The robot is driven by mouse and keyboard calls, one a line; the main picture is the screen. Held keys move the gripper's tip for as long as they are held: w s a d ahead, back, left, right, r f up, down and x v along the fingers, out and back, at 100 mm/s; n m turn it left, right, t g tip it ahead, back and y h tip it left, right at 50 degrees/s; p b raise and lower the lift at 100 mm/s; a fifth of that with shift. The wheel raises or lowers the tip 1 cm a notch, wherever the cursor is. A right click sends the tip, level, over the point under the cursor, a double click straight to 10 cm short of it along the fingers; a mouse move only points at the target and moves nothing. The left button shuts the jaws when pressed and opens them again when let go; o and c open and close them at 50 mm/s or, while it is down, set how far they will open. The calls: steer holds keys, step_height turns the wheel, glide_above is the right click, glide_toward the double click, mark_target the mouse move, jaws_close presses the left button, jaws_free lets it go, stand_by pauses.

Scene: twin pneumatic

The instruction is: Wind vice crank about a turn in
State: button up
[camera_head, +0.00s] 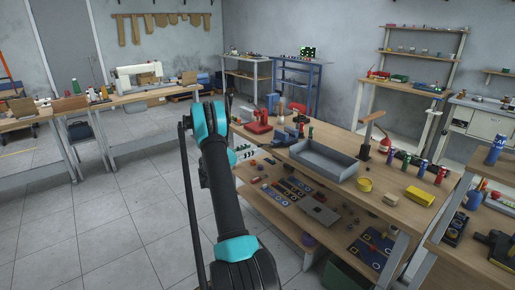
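A blue vice-like tool (283,137) stands on the left end of the wooden workbench (330,137). A red machine (258,123) stands just behind and left of it and could also be a vice. Both are small in the view, and I cannot make out a crank on either. My black and teal arm rises through the middle of the view, left of the bench. A white and teal part (245,152) beside it, near the bench's left edge, may be the end of my arm. No fingers can be made out, and I see nothing held.
A grey open tray (323,160) sits mid-bench. A wooden-topped upright tool (368,135), a yellow tin (364,185), a yellow block (420,196) and several bottles stand to its right. The lower shelf (290,222) holds flat parts. The tiled floor at left is clear.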

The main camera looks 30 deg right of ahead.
mark_target(258, 146)
steer(key=shift+w+d, duration=0.15)
steer(key=shift+d, duration=1.35)
steer(key=shift+w+d, duration=0.1)
steer(key=shift+d, duration=1.4)
jaws_close()
